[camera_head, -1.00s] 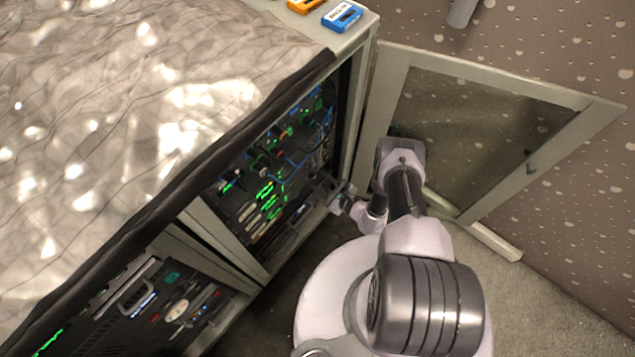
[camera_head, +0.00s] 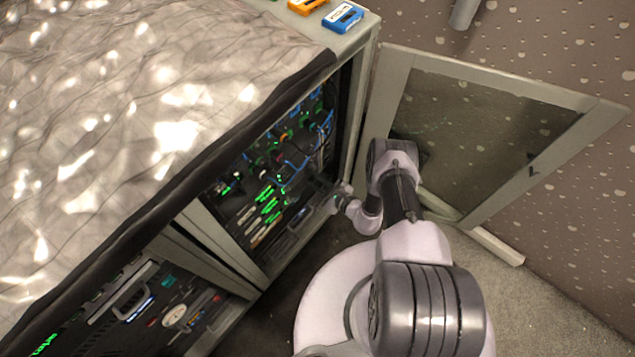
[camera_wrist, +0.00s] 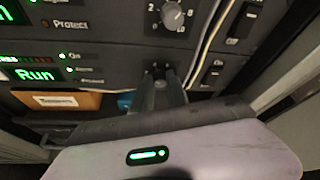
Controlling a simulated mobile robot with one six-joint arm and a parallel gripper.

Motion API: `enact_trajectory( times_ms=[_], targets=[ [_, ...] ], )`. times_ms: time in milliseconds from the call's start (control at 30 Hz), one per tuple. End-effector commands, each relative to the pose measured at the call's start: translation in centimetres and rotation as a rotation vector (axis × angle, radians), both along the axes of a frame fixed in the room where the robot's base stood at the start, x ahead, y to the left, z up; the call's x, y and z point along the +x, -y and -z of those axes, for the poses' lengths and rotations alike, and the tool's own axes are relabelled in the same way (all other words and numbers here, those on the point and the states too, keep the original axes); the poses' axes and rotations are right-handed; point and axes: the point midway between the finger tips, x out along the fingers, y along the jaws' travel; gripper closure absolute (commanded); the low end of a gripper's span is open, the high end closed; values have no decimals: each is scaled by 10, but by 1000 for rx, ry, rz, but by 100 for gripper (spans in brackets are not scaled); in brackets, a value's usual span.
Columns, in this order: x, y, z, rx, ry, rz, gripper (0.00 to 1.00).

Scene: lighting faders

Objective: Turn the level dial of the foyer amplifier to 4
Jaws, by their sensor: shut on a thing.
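My gripper (camera_wrist: 162,76) reaches into the open rack and is shut on what looks like a dial knob on the lower dark amplifier panel. The knob is mostly hidden between the fingers, and its pointer and scale cannot be read. Above it in the wrist view, a grey dial (camera_wrist: 172,16) with a numbered scale stands free of my gripper. No foyer label is readable. In the head view my wrist is at the rack opening, and the fingertips are too small and dark to make out.
Green "Run" displays (camera_wrist: 35,75) glow left of the gripper. A brown labelled box (camera_wrist: 58,101) lies below. Pale cables (camera_wrist: 208,35) run down at right. The glazed rack door (camera_head: 480,130) stands open beside my arm. Blue and orange tagged items lie on the rack top.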

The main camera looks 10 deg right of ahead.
Motion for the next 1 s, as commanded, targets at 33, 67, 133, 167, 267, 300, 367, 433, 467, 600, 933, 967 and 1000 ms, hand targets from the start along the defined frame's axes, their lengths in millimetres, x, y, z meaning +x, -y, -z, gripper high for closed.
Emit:
enact_trajectory(
  times_ms=[33,67,133,167,267,300,367,433,467,600,933,967,1000],
  targets=[
    [0,1,2,11,-9,1,100],
    [0,1,2,20,-15,1,100],
    [1,1,2,46,-34,0,100],
    [1,1,2,60,-45,0,100],
    [1,2,3,117,-86,1,100],
    [1,3,2,141,-104,2,100],
    [2,3,2,181,-133,1,100],
    [2,3,1,226,-167,0,100],
    [2,4,1,245,-180,1,100],
    [3,5,1,331,-243,1,100],
    [3,6,1,480,-352,1,100],
    [4,6,1,488,-357,0,100],
    [4,6,1,498,-366,1,100]
  ],
)
